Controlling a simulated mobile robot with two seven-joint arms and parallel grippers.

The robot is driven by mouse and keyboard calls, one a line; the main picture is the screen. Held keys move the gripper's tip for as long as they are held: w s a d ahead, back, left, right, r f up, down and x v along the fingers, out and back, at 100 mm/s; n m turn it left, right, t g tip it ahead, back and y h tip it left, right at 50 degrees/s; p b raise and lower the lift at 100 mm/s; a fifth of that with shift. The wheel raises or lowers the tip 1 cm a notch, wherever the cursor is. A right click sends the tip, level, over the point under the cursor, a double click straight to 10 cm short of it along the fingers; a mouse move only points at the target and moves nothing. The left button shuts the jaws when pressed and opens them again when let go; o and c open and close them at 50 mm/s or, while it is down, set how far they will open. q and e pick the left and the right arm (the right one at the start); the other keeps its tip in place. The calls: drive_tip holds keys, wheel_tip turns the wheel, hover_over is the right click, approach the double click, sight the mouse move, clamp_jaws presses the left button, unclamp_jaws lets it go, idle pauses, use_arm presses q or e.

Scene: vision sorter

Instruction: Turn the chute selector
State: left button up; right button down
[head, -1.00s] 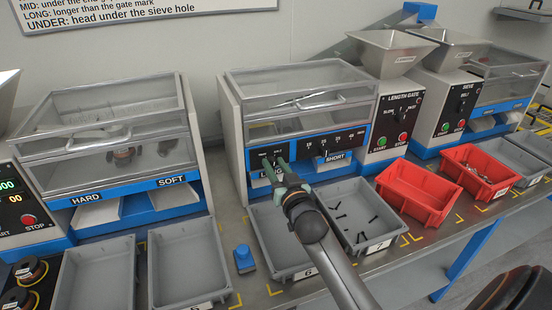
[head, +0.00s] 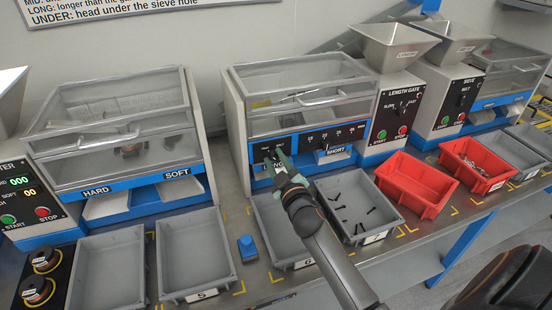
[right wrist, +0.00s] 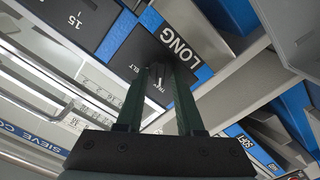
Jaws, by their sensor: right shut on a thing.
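The length-gate machine stands in the middle of the head view, with a SHORT label (head: 336,151) and a black panel on its front. My right gripper (head: 274,158) is at the left end of that panel, over the LONG chute label, which it partly hides. In the right wrist view, the small dark chute selector knob (right wrist: 158,72) sits between my two green fingers (right wrist: 160,84), with white lettering beside it, partly covered. The fingers are shut on the knob. The LONG label (right wrist: 180,45) is just beyond it. My left gripper is not in view.
Grey bins (head: 356,238) stand below the chutes, one holding several dark screws. Red bins (head: 415,207) stand to the right. A small blue block (head: 247,249) lies left of my right arm. The HARD/SOFT machine (head: 115,185) stands at the left.

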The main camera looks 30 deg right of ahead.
drive_tip(key=shift+n, duration=0.4)
drive_tip(key=c, duration=0.8)
unclamp_jaws()
drive_tip(key=shift+s, duration=0.1)
drive_tip(key=v, duration=1.2)
drive_tip(key=shift+s+a, duration=0.15)
